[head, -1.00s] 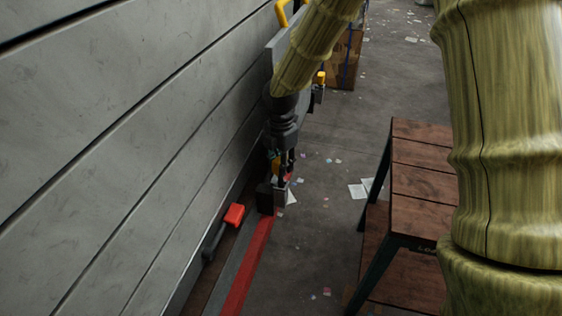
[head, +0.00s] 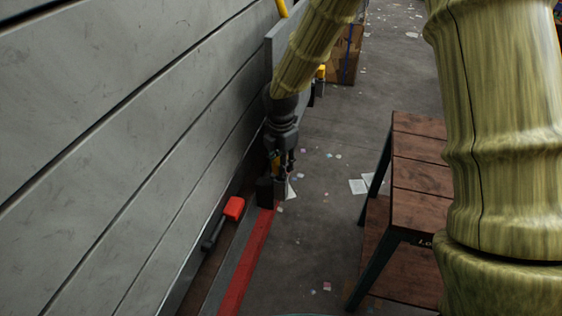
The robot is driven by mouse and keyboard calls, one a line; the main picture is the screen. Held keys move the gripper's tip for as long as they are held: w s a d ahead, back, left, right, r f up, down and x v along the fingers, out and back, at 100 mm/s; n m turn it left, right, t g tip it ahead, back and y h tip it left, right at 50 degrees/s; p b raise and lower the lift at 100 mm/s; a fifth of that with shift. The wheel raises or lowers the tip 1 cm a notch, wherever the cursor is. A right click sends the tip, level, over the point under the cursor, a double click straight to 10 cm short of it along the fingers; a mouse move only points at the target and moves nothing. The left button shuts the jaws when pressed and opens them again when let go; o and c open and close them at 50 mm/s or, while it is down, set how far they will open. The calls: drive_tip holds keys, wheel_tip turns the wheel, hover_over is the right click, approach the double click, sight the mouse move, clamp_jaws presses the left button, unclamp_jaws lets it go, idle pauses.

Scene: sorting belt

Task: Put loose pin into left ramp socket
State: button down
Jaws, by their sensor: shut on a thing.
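My gripper (head: 281,182) hangs pointing down at the far end of the red strip, low beside the grey wall. Its fingers are close together around something small, taken to be the loose pin; the pin itself cannot be made out at this size. A dark block (head: 265,191) stands at the end of the strip, just left of the fingertips. Whether the fingers or the pin touch it cannot be told. The left ramp socket cannot be picked out clearly.
A red-headed piece with a dark shaft (head: 234,207) lies along the wall's foot. The red strip (head: 248,258) runs toward me. A wooden step bench (head: 418,180) stands right. A brown box (head: 346,55) stands at the back. Paper scraps lie on otherwise open floor.

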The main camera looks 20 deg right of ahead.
drive_tip(key=shift+f+b, duration=0.3)
drive_tip(key=shift+f, duration=0.5)
drive_tip(key=c, duration=1.1)
unclamp_jaws()
drive_tip(key=shift+o, duration=0.2)
drive_tip(key=shift+r, duration=0.1)
wheel_tip(320, 180, up, 12)
